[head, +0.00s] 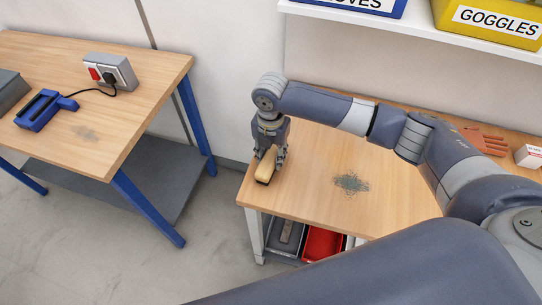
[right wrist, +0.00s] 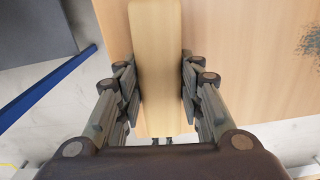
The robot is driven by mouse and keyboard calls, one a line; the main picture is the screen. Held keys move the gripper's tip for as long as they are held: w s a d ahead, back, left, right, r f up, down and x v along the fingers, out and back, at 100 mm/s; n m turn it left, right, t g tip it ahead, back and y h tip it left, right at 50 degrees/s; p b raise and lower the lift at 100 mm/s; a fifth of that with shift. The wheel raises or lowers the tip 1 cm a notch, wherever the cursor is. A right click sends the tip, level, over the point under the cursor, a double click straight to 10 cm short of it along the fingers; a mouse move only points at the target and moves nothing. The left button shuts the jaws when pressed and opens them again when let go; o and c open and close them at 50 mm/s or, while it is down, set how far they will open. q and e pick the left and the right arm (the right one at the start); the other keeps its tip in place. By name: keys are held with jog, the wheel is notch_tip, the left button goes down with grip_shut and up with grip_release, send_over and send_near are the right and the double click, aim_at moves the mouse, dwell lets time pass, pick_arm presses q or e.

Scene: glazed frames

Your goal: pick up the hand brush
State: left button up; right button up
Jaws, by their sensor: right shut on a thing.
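The hand brush (head: 266,166) has a pale wooden body with a dark underside. It is at the left end of the right-hand wooden table (head: 310,195). My right gripper (head: 270,153) points down and is shut on the brush. In the right wrist view the brush (right wrist: 157,70) lies lengthwise between the two fingers (right wrist: 158,92), which press on both its sides. I cannot tell whether the brush touches the tabletop. My left gripper is not in view.
A dark speckled patch (head: 351,183) lies on the same table, with an orange glove (head: 483,140) and a small white box (head: 528,156) farther right. A red bin (head: 322,243) is below. Another table (head: 120,75) stands left, across a floor gap.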

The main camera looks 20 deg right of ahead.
aim_at(270, 155)
jog(key=shift+r+b, duration=0.3)
jog(key=shift+r, duration=0.3)
notch_tip(270, 155, up, 2)
jog(key=shift+a+r+b, duration=0.1)
jog(key=shift+b, duration=0.45)
jog(key=s+a+r+b, duration=0.1)
jog(key=s+a+b, duration=0.2)
jog(key=s+a, duration=0.7)
jog(key=shift+s+a+r, duration=0.25)
jog(key=shift+s+a, duration=0.05)
jog(key=shift+s, duration=0.65)
